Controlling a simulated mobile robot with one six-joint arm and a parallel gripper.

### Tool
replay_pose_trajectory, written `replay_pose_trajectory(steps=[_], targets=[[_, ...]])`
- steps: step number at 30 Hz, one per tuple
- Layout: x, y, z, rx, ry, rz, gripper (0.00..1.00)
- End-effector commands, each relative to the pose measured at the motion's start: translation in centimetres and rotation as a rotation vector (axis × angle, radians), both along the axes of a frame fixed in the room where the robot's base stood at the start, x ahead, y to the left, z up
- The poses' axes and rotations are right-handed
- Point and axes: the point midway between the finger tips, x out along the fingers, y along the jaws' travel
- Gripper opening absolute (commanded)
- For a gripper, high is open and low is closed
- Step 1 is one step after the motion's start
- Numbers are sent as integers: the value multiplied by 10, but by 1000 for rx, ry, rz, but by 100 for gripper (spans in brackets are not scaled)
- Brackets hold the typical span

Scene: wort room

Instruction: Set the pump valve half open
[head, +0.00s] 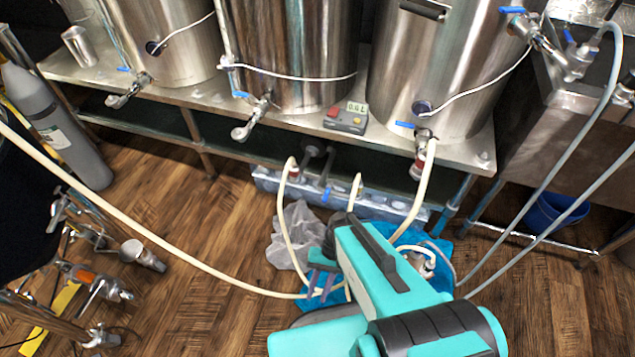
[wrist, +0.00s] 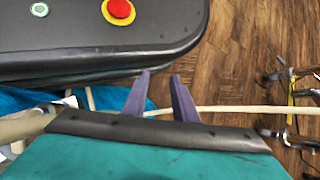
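A small blue lever (head: 326,195) stands among dark pump-like parts and hose ends under the steel bench. I take it for the pump valve's handle, but its exact angle is too small to tell. My gripper (head: 320,288) is below and in front of it in the head view, pointing down over the floor by the cream hoses. In the wrist view my gripper (wrist: 160,75) shows two purple fingers apart, with nothing between their tips. A metal fitting (head: 424,264) on the blue cloth is partly hidden by my arm.
Three steel kettles (head: 292,50) with blue-handled taps stand on the bench (head: 180,95). Cream hoses (head: 210,270) loop across the floor. A blue cloth (head: 350,218) and a grey cloth (head: 294,235) lie below. A grey cylinder (head: 55,130) and metal fittings (head: 105,290) are at left.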

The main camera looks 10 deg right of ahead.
Motion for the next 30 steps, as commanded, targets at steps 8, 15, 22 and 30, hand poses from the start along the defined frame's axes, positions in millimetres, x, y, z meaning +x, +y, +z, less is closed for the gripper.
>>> replay_pose_trajectory(steps=[8, 15, 22, 30], targets=[[-5, -13, 48, -46, -11, 37, 26], [-9, -24, 81, -84, -23, 71, 26], [-12, -35, 114, -120, -33, 104, 26], [-16, -48, 153, -162, -45, 145, 26]])
